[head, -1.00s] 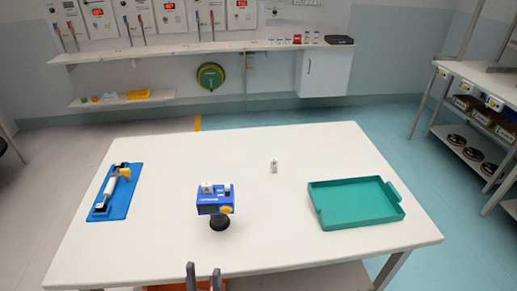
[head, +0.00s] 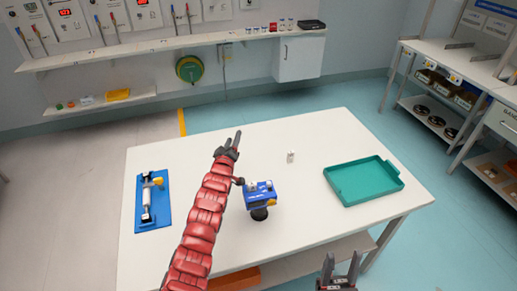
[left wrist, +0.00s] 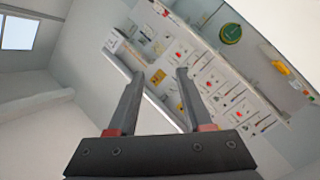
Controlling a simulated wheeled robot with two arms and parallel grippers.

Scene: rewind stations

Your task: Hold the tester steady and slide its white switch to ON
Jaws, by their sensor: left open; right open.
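The blue box (head: 259,196) with a yellow knob, apparently the tester, sits on a round black base on the white table. Small white parts show on its top; I cannot tell which is the switch or its setting. My left gripper (head: 236,140) is open and empty, beyond the box and to its left, with its red arm passing close to the box's left side. In the left wrist view the open fingers (left wrist: 155,75) have nothing between them and face the wall. My right gripper (head: 340,268) is open and empty near the bottom edge, in front of the table.
A blue holder (head: 165,208) with a white roller lies at the left of the white table (head: 300,225). A small white object (head: 290,156) stands behind the box. An empty green tray (head: 350,201) lies at the right. The table between box and tray is clear.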

